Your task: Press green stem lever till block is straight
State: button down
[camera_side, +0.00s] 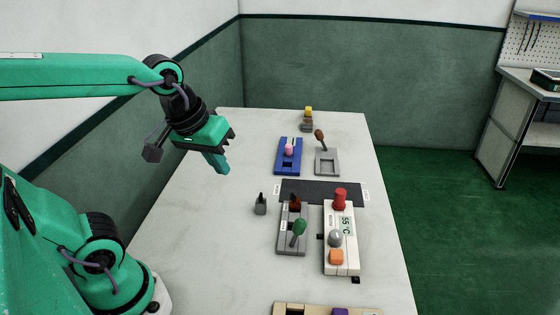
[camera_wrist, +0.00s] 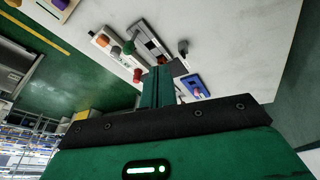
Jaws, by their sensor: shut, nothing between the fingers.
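The green-knobbed lever (camera_side: 299,227) leans on a grey slotted base (camera_side: 290,249) in the side view, its stem tilted. It also shows in the wrist view (camera_wrist: 129,47). A dark red-brown piece (camera_side: 295,202) sits at the far end of that base. I cannot tell which piece the task calls the block. My gripper (camera_side: 222,168) is shut and empty, raised over the table left of the lever, touching nothing.
A blue base with a pink piece (camera_side: 289,150), a grey base with a brown-knobbed lever (camera_side: 320,136) and a yellow-topped piece (camera_side: 308,113) stand farther back. A small dark piece (camera_side: 260,204) stands left of the lever base. The table's left side is clear.

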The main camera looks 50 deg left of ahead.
aim_at(297, 232)
jog(key=w+d+f+n+g, duration=0.1)
jog(key=w+f+n+g, duration=0.1)
jog(key=w+n, duration=0.3)
jog(key=w+f+n+g, duration=0.3)
jog(key=w+n, duration=0.3)
jog(key=n, duration=0.8)
jog(key=shift+w+d+f, duration=0.2)
jog(key=shift+w+d, duration=0.1)
jog(key=shift+d, duration=0.05)
jog(key=shift+f, duration=0.1)
jog(key=w+d+f, duration=0.1)
jog(key=d+f, duration=0.2)
jog(key=f, duration=0.7)
jog(key=shift+w+d+f, duration=0.15)
jog(key=shift+d+f, duration=0.2)
jog(key=shift+d, duration=0.05)
jog(key=shift+w, duration=0.1)
